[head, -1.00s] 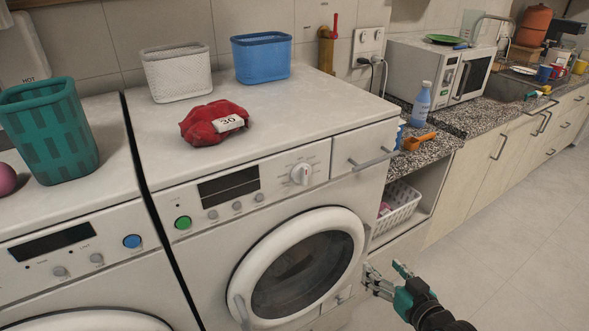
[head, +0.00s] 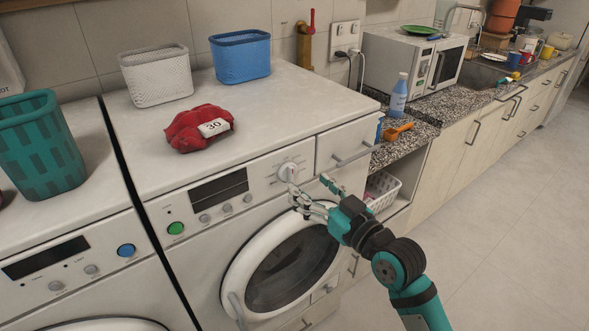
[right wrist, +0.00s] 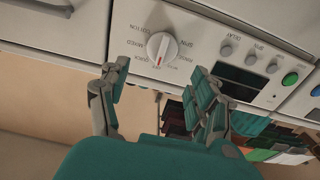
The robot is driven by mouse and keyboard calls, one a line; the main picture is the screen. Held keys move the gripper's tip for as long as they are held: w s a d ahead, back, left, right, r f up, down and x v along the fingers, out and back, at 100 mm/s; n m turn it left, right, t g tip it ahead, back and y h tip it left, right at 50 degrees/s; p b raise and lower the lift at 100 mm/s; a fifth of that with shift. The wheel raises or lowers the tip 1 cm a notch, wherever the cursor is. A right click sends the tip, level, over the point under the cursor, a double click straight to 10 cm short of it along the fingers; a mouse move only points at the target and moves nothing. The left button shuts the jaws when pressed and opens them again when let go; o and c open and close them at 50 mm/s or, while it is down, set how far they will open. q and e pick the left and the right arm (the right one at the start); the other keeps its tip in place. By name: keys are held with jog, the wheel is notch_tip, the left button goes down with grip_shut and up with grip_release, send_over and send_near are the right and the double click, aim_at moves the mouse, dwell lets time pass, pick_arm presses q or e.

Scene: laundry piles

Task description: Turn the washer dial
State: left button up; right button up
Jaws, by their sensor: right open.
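The washer dial (head: 288,171) is a round white knob on the front panel of the right-hand washer (head: 264,179), left of the drawer. In the right wrist view the dial (right wrist: 161,48) lies ahead of the gap between my fingers, with a red mark on its face and printed labels around it. My right gripper (head: 308,181) is open and empty in front of the panel. In the head view one fingertip overlaps the dial's lower edge; whether it touches, I cannot tell. My left gripper is not in view.
The round washer door (head: 230,275) is closed below my right gripper. A drawer handle (head: 352,156) sticks out right of the dial. A red cloth bundle tagged 30 (head: 185,130), a white basket (head: 157,78) and a blue basket (head: 242,60) stand on top. The floor at right is clear.

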aim_at(293, 172)
jog(key=x, duration=0.6)
jog(key=shift+w+a+p, duration=0.1)
jog(key=shift+p, duration=0.25)
jog(key=shift+c, duration=0.3)
jog(key=c, duration=1.1)
jog(key=shift+o, duration=0.2)
